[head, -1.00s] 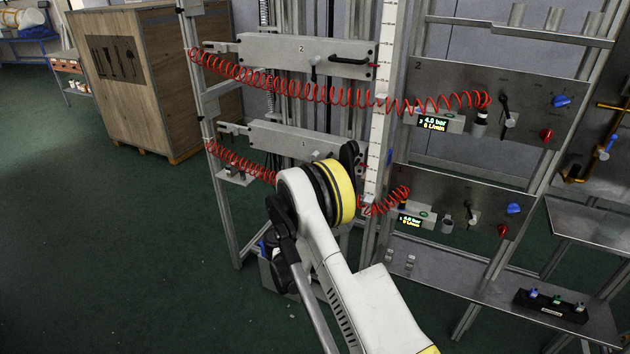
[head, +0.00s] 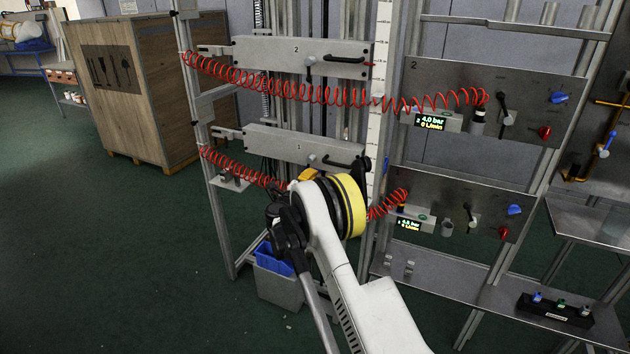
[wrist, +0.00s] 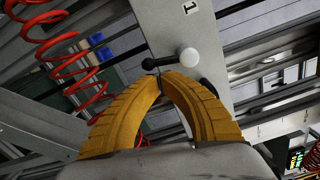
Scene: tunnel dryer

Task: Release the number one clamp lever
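The number one clamp lever shows in the wrist view as a pale round hub (wrist: 187,57) with a short black arm (wrist: 149,63) pointing left. It sits on the grey plate marked 1 (wrist: 218,50); in the head view its grey hub (head: 312,159) shows on the lower plate (head: 270,143). My gripper (wrist: 162,80) has two ribbed yellow fingers, their tips almost meeting, with nothing clearly held. The tips are just below the lever in the wrist picture; contact cannot be told. In the head view my arm hides most of the gripper.
A black bar handle (head: 347,165) is right of the hub. Red coiled hoses (head: 240,168) run along both plates. The upper plate marked 2 (head: 262,52) has a similar lever (head: 309,68). Valve panels (head: 465,195) stand right; a grey bin (head: 278,288) is below.

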